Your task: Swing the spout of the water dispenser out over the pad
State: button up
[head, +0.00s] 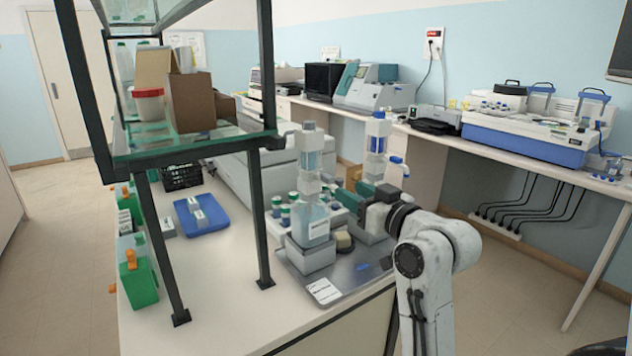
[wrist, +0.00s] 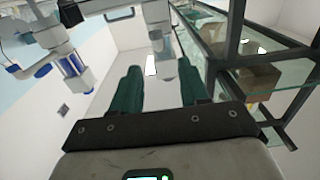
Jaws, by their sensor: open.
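Two tall dispenser bottles stand on the bench in the head view. The front one (head: 313,222) is clear with a white label and a pale upper section, on a grey block. The rear one (head: 377,130) has a blue cap. My gripper (head: 350,187) is open with teal jaws just right of the front dispenser. In the wrist view, the open jaws (wrist: 158,88) have a pale upright part (wrist: 164,62) beyond the gap between them. A blue pad (head: 203,217) carrying pale slides lies left on the bench.
A dark-framed glass shelf (head: 195,146) with boxes stands over the bench, its post close left of the front dispenser. Several small capped bottles (head: 283,213) stand behind that dispenser. A grey tray (head: 345,280) lies under it, with a white card (head: 323,291).

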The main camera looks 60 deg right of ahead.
aim_at(332, 181)
jog(key=p+x, duration=0.1)
jog(key=x, duration=0.8)
jog(key=shift+w+d, duration=0.15)
jog(key=shift+w, duration=0.15)
jog(key=shift+c, duration=0.3)
grip_shut()
